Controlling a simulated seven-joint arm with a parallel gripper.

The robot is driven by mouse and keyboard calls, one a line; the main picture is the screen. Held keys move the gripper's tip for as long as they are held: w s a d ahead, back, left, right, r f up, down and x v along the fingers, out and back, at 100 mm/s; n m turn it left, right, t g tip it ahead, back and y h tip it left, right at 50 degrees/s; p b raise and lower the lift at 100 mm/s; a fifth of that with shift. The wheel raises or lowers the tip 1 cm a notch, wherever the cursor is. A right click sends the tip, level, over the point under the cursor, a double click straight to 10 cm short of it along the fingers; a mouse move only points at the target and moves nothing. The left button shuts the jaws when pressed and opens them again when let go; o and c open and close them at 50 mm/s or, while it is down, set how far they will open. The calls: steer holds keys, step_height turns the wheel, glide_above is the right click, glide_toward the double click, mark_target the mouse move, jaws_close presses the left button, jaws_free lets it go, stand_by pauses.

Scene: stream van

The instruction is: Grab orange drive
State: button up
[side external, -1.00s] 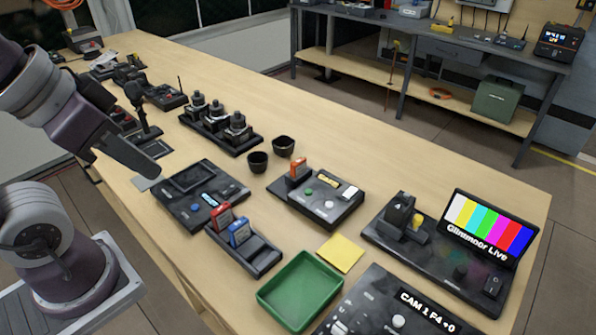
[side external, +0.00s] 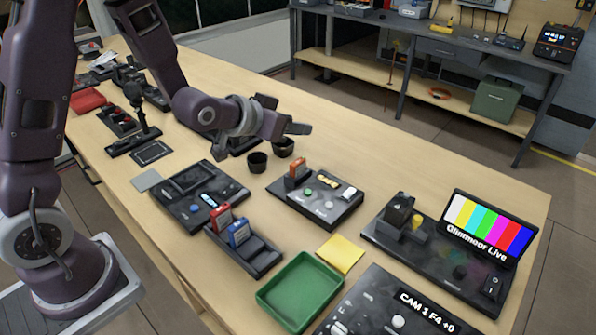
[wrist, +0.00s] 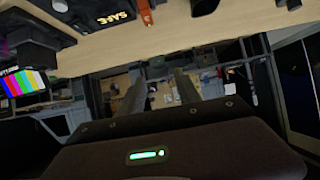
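The orange drive (side external: 297,172) stands upright in the left end of a black dock box (side external: 325,203) with a green button and a light-coloured switch. In the wrist view an orange piece (wrist: 146,12), apparently this drive, shows at the top edge, partly cut off, beside a "SAFE" label. My gripper (side external: 284,116) is in the air above and behind the dock, apart from the drive. Its two fingers are spread with nothing between them, as the wrist view also shows (wrist: 158,92).
Red (side external: 220,220) and blue (side external: 239,234) drives stand in a black rack at front left. Two black cups (side external: 257,162) sit behind the dock. A green tray (side external: 300,292), yellow note (side external: 341,253) and monitor console (side external: 488,237) lie nearer the front and right.

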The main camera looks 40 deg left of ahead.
mark_target(298, 161)
steer(key=shift+t, duration=0.6)
steer(key=w+f, duration=0.1)
steer(key=f, duration=0.1)
steer(key=w+f, duration=0.1)
steer(key=f, duration=0.1)
steer(key=shift+w, duration=0.1)
step_height(298, 161, down, 6)
steer(key=shift+w+f, duration=0.1)
steer(key=shift+f, duration=0.15)
steer(key=x, duration=0.2)
steer(key=shift+w+f, duration=0.2)
steer(key=shift+f, duration=0.2)
steer(key=shift+w+f, duration=0.15)
steer(key=shift+w, duration=0.2)
jaws_close()
